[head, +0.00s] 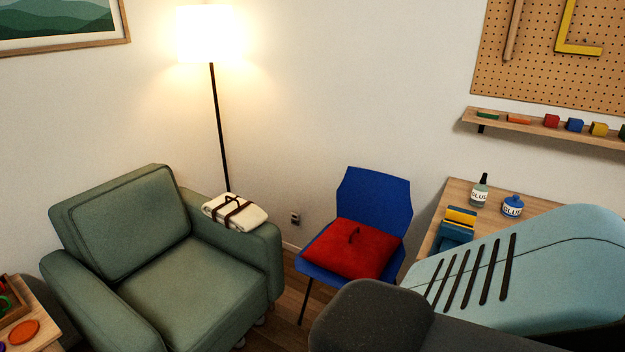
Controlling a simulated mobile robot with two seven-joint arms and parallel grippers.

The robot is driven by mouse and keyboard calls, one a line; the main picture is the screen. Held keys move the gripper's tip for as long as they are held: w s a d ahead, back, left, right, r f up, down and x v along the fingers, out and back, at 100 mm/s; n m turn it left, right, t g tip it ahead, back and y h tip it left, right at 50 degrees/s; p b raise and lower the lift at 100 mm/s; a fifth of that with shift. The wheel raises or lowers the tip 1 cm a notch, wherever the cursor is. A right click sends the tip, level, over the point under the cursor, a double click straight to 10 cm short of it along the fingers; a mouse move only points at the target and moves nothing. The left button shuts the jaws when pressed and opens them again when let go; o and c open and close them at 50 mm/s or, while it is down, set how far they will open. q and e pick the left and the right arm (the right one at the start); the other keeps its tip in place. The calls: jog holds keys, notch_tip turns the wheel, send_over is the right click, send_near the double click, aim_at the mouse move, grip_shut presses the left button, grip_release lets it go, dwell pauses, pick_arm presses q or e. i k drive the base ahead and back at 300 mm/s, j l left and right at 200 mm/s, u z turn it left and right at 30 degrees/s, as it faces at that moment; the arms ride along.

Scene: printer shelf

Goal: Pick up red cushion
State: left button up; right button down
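The red cushion (350,250) lies on the seat of a blue chair (375,205) in the middle of the head view. It is square and padded, with a small dark loop on its top. Part of my own arm, pale blue and dark grey, fills the lower right and stands in front of the chair's lower right side. Neither gripper shows, so I cannot see where they are relative to the cushion.
A green armchair (190,290) stands left of the chair, with a strapped white folded cloth (235,211) on its arm. A floor lamp (214,120) stands behind. A wooden desk (455,195) with glue bottles is at right. A small table (42,328) is at lower left.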

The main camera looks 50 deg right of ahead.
aim_at(353, 250)
jog(key=z, duration=2.05)
jog(key=i+j+z, duration=0.2)
jog(key=i, duration=0.3)
jog(key=i+j+z, duration=0.15)
jog(key=i, duration=0.35)
jog(key=i+j+z, duration=0.2)
jog(key=i, duration=0.3)
jog(key=i+j+z, duration=0.2)
jog(key=i+j, duration=0.2)
jog(key=i, duration=0.1)
